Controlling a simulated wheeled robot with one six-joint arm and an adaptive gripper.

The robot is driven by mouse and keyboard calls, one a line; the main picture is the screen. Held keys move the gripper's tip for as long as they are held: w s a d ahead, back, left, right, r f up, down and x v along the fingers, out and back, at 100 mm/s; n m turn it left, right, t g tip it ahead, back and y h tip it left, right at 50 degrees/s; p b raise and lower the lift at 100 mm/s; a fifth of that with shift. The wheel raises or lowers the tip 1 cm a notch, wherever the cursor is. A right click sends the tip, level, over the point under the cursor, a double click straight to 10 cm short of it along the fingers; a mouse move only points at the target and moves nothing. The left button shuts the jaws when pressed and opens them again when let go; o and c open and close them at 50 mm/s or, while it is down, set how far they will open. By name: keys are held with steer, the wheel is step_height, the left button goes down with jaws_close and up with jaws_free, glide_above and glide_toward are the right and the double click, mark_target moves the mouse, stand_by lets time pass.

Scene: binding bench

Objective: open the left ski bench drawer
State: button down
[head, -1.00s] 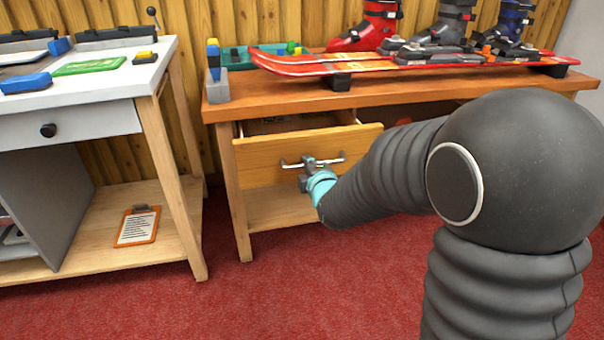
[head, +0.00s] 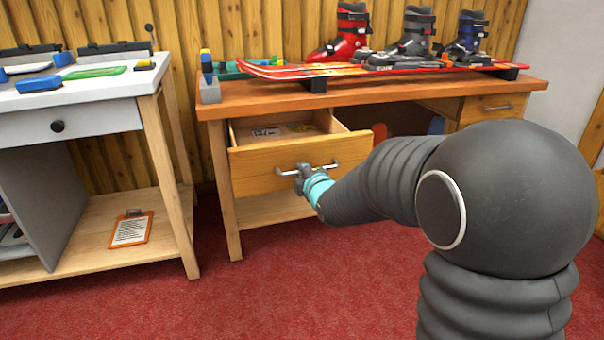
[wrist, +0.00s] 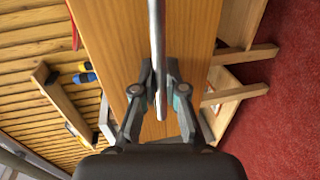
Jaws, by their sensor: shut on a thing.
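The left drawer (head: 262,163) of the wooden ski bench (head: 420,95) stands pulled out, and its inside shows in the head view with a paper or label in it. A metal bar handle (head: 330,166) crosses the drawer front. My gripper (head: 303,176) is shut on this handle, left of its middle. In the wrist view the handle (wrist: 157,45) runs down between the two fingers of my gripper (wrist: 159,95), with the drawer front (wrist: 110,40) behind it. The exact finger contact is partly hidden in the head view.
A red ski (head: 380,67) and several ski boots (head: 340,35) stand on the bench top. A right drawer (head: 490,108) is shut. A white-topped table (head: 80,95) stands at the left, with a clipboard (head: 131,229) on its low shelf. Red carpet (head: 280,290) in front is clear.

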steer(key=c, duration=1.3)
jaws_free()
steer(key=shift+a, duration=0.2)
steer(key=shift+o, duration=0.5)
steer(key=shift+d, duration=0.1)
steer(key=shift+d, duration=0.1)
steer(key=v, duration=1.2)
steer(key=shift+f, duration=0.1)
